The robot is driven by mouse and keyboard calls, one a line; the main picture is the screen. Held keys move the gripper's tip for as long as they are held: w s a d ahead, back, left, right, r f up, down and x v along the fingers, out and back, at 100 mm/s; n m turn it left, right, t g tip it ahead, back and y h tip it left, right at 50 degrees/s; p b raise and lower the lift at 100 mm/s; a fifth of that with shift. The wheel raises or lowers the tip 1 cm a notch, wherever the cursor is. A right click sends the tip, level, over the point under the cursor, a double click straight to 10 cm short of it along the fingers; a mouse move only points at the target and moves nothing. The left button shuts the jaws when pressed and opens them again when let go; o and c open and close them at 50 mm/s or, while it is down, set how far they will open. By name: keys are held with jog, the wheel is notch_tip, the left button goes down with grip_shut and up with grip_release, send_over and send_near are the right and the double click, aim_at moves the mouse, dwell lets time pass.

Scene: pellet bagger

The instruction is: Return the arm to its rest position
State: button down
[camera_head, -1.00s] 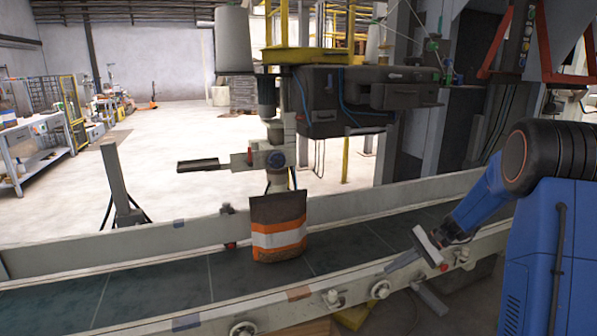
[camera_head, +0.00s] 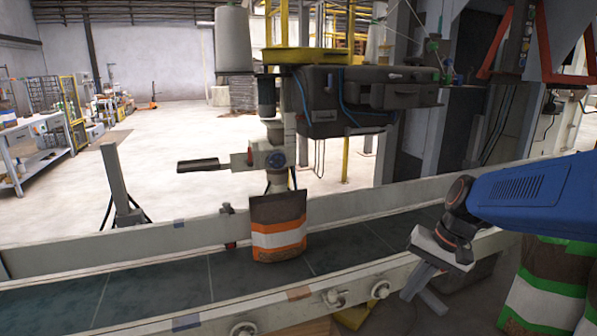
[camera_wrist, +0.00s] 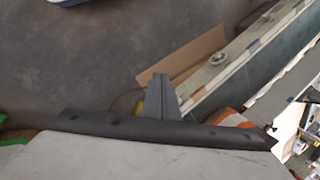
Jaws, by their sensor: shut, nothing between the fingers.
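My gripper (camera_head: 424,291) is in the lower right of the head view, just on the near side of the conveyor rail, with its fingers pointing down. It is shut and empty. My blue forearm reaches in from the right edge. In the wrist view the grey fingers (camera_wrist: 158,98) show together, above the floor beside the conveyor. No object is held.
The conveyor (camera_head: 150,283) runs across the front, with an orange, white and brown bag (camera_head: 278,228) upright on it. Green, white and brown bags (camera_head: 545,295) stand at lower right, close under my arm.

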jog(key=s+d+n+t+h, duration=0.1)
jog(key=s+n+t+h, duration=0.1)
jog(key=s, duration=0.6)
jog(key=s+d+r+n+t+h, duration=0.1)
jog(key=s+d+n+t+h, duration=0.1)
jog(key=s, duration=0.6)
jog(key=shift+r+n, duration=0.15)
jog(key=shift+n, duration=0.15)
